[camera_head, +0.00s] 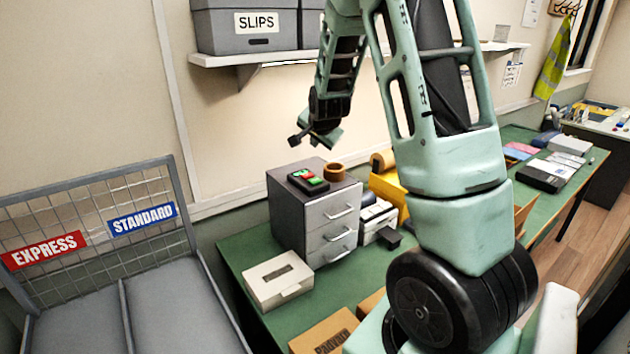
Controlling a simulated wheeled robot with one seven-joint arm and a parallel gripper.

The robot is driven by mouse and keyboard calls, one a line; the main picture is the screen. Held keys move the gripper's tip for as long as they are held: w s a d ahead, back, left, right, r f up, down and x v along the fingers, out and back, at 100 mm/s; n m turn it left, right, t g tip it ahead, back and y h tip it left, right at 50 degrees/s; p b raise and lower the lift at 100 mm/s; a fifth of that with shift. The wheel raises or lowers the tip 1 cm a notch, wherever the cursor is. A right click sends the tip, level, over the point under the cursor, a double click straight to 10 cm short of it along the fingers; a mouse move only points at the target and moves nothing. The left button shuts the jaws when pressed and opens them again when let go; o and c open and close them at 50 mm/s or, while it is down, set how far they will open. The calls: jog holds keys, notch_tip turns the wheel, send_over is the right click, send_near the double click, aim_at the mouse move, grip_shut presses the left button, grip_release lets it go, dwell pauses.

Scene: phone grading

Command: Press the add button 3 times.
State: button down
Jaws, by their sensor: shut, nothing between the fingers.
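A small dark button box (308,181) lies on top of the grey drawer cabinet (288,216). It carries green and red buttons; their markings are too small to read, so I cannot tell which is the add button. My gripper (295,140) is above the cabinet, clear of the button box. It looks shut, with nothing in it.
A roll of brown tape (334,171) sits beside the button box on the cabinet. A white box (278,280) stands on the green table (240,252) in front. A shelf (240,58) with grey boxes is above. A wire-backed divided rack (75,310) stands at left.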

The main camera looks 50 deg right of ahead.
jog(key=b, duration=0.5)
send_over(315, 182)
notch_tip(315, 182, down, 8)
jog(key=shift+r, duration=0.15)
jog(key=shift+f+b, duration=0.55)
jog(key=shift+b, duration=0.15)
dwell(1.2)
jog(key=shift+f+b, duration=0.4)
jog(key=shift+b, duration=0.15)
jog(key=shift+f+b, duration=0.45)
dwell(0.5)
jog(key=shift+r, duration=0.15)
jog(key=shift+r+p, duration=0.5)
jog(key=shift+r, duration=0.25)
